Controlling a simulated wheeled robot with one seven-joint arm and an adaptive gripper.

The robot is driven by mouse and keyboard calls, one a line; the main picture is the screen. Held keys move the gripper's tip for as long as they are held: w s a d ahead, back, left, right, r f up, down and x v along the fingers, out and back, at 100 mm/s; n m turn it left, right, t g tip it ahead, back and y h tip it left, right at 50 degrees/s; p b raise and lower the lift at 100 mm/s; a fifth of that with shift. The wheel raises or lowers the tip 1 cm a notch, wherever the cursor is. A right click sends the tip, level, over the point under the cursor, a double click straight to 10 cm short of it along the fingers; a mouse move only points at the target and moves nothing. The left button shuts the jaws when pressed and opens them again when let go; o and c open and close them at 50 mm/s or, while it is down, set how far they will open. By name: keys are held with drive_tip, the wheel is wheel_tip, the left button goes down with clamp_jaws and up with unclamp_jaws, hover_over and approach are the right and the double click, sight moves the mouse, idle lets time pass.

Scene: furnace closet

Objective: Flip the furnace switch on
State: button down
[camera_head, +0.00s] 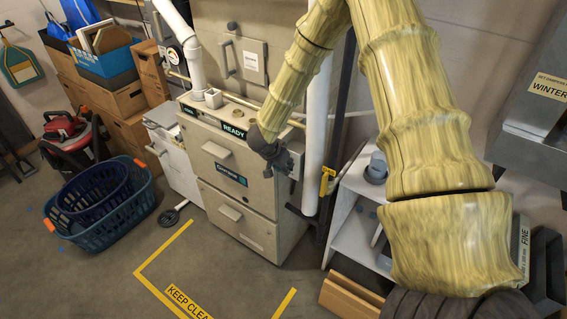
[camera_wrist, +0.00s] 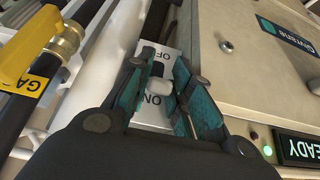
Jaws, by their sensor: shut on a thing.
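The furnace (camera_head: 222,158) is a beige cabinet in the middle of the head view. The furnace switch (camera_wrist: 159,86) shows in the wrist view as a light grey lever on a white plate (camera_wrist: 150,117) marked OFF and ON. The lever sits close to the ON lettering, with a dark slot toward OFF. My gripper (camera_wrist: 160,72) has its two teal-padded fingers on either side of the lever, shut on it. In the head view my gripper (camera_head: 286,163) is at the furnace's right side and hides the switch.
A READY display (camera_head: 233,131) is on the furnace, with a lit green lamp (camera_wrist: 267,150) beside it. A yellow gas tag (camera_wrist: 27,62) and pipe are close to my gripper. A white shelf (camera_head: 352,225) stands at the right. Yellow-marked floor (camera_head: 215,265) is clear in front.

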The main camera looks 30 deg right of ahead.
idle(0.4)
drive_tip(key=c, duration=1.6)
unclamp_jaws()
drive_tip(key=shift+o, duration=0.2)
drive_tip(key=v, duration=1.2)
drive_tip(key=shift+f, duration=0.15)
